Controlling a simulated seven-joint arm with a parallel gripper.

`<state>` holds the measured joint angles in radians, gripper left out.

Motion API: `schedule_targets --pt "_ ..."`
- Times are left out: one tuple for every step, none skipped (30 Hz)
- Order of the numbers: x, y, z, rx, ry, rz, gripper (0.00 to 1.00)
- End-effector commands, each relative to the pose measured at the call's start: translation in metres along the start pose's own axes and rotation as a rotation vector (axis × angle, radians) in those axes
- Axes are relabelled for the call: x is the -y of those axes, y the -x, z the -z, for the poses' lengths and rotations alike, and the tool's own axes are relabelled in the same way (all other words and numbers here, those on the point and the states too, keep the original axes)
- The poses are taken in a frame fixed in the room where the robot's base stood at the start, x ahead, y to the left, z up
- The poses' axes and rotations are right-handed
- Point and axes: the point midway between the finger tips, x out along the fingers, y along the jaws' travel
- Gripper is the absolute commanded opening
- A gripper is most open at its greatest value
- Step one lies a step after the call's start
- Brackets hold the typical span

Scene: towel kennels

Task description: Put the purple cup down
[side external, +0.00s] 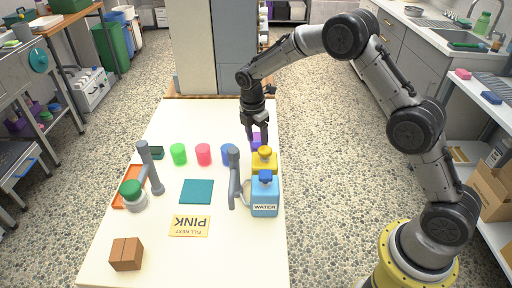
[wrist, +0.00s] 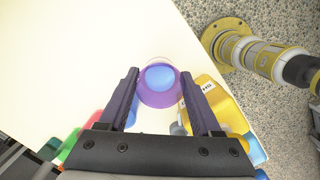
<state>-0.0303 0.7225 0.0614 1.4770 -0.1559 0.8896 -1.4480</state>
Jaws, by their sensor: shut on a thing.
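The purple cup (side external: 257,142) is at the right edge of the table, behind the yellow jug, which hides part of it. In the wrist view the purple cup (wrist: 158,98) is between the two fingers, with its open top facing the camera and a round blue area inside. My gripper (side external: 257,134) points down and is shut on the cup; its fingers (wrist: 159,75) also show in the wrist view. I cannot tell whether the cup's base touches the table.
A yellow jug (side external: 264,163) and a blue WATER jug (side external: 265,198) stand close in front. Blue (side external: 228,155), pink (side external: 203,155) and green (side external: 179,154) cups stand in a row to the left. The back of the white table (side external: 195,118) is clear.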

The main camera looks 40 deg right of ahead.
Motion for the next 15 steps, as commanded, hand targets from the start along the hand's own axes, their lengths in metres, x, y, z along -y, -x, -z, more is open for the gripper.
schedule_targets --pt "-0.002 -0.003 0.0 0.0 0.0 0.001 0.04" --pt "-0.003 -0.004 0.0 0.0 0.0 0.001 0.04" --pt "-0.005 -0.008 0.001 0.0 0.0 0.001 0.04" --pt "-0.005 -0.012 0.001 0.0 0.0 0.003 0.04" --pt "-0.004 -0.016 0.002 0.0 0.0 0.003 0.04" --pt "-0.004 -0.022 0.003 0.0 0.0 0.004 0.04" --pt "-0.004 -0.026 0.003 0.0 0.0 0.003 0.04" --pt "-0.004 -0.03 0.004 0.0 0.0 0.002 0.04" --pt "-0.005 -0.034 0.004 0.0 0.0 0.002 0.04" --pt "-0.005 -0.035 0.004 0.0 0.0 0.0 0.04" --pt "-0.005 -0.036 0.004 0.0 0.0 -0.001 0.04" --pt "-0.005 -0.036 0.004 0.0 0.0 -0.002 0.04" --pt "-0.005 -0.036 0.004 0.0 0.0 -0.002 0.04" --pt "-0.005 -0.036 0.004 0.0 0.0 -0.002 0.04" --pt "-0.005 -0.036 0.004 0.0 0.0 -0.002 0.04"
